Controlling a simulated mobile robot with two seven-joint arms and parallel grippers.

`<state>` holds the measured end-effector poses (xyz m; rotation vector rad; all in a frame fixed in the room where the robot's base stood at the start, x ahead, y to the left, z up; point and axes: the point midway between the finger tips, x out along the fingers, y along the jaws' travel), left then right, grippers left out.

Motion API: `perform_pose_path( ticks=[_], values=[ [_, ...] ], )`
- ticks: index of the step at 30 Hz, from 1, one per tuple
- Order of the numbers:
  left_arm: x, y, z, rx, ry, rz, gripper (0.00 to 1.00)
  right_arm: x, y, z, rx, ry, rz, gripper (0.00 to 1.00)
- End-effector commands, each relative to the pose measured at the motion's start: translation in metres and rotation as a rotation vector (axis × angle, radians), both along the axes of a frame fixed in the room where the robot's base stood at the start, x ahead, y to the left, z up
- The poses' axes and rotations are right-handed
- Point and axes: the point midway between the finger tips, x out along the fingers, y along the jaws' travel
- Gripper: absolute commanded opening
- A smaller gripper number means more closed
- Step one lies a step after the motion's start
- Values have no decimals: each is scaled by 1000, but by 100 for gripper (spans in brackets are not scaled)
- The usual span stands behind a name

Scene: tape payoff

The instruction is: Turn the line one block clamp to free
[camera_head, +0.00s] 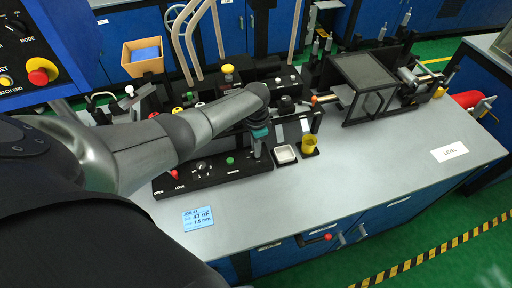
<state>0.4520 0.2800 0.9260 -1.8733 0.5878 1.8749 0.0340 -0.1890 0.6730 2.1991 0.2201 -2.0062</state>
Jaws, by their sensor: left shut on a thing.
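My left arm reaches in from the left across the bench. My left gripper (259,138) points down at the right end of a low black control panel (190,184) and is shut on a small upright part there, which I take to be the line one block clamp. The fingers hide most of that part, so I cannot tell which way it is turned. The panel carries a red button, a dial and a green button, with small white lettering. My right gripper is not in view.
A black framed machine (363,72) stands farther right. A blue label card (198,218) lies on the grey bench (330,190), whose front right area is mostly clear.

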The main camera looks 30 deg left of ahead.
Motion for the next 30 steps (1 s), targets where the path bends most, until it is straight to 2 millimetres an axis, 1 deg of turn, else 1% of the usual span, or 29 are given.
perform_pose_path(
  ticks=[9, 24, 25, 30],
  values=[
    [1, 0, 1, 0, -2, -101, 0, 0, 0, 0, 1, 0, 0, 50],
    [1, 0, 1, -1, -3, -116, 0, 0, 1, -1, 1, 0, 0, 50],
    [1, 0, 1, -1, -3, -116, 18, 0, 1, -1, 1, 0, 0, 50],
    [1, 0, 1, 0, -2, -115, 37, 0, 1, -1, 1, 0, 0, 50]
  ],
)
